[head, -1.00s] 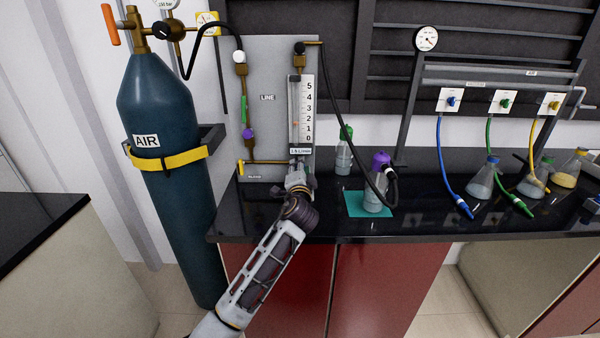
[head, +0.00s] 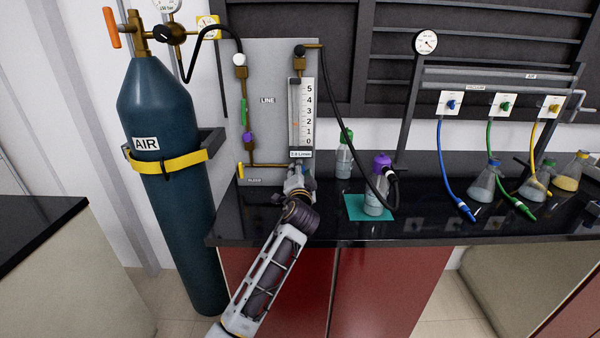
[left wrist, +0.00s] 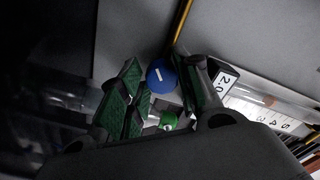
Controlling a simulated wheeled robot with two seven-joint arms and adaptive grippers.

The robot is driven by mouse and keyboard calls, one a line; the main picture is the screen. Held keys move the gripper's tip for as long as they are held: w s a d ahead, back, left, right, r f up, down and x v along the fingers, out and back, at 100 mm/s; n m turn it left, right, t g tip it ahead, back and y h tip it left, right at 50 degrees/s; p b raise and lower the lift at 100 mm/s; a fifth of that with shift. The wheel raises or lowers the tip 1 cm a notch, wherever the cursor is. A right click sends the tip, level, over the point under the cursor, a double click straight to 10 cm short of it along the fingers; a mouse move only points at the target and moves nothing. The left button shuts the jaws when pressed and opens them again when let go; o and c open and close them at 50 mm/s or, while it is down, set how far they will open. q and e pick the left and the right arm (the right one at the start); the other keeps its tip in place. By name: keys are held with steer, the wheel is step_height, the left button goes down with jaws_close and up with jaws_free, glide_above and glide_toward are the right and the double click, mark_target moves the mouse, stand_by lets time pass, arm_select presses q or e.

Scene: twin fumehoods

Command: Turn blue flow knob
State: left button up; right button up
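The blue flow knob (left wrist: 161,76), round with a white line on its face, sits between the two fingertips of my left gripper (left wrist: 163,80) in the left wrist view. The fingers close on it from both sides. In the head view my left gripper (head: 298,182) is at the foot of the flowmeter (head: 307,110) and mostly hides the knob. My right gripper is not in view.
A bottle with a purple cap (head: 378,190) stands on a teal mat (head: 353,208) to the right, with a black hose. A green-capped bottle (head: 344,160) is behind it. The blue-grey air cylinder (head: 165,200) is at the left. A yellow-handled valve (head: 240,171) is left of the gripper.

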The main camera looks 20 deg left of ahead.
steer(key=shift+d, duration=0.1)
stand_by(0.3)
arm_select(q)
steer(key=shift+v, duration=6)
steer(key=shift+r, duration=0.1)
steer(key=shift+o, duration=1.3)
steer(key=shift+d+r+p, duration=0.1)
steer(key=shift+p, duration=0.2)
steer(key=n+p, duration=0.3)
steer(key=shift+s+d+r+n+p, duration=0.25)
steer(key=shift+d+r+n+p, duration=0.05)
steer(key=shift+n, duration=0.1)
steer(key=n+p, duration=0.2)
steer(key=n, duration=0.1)
steer(key=shift+s+a+p, duration=0.15)
steer(key=shift+s+p, duration=0.1)
steer(key=shift+p, duration=0.15)
steer(key=shift+s+f+n, duration=0.1)
steer(key=shift+f+n, duration=0.05)
steer(key=shift+n, duration=0.25)
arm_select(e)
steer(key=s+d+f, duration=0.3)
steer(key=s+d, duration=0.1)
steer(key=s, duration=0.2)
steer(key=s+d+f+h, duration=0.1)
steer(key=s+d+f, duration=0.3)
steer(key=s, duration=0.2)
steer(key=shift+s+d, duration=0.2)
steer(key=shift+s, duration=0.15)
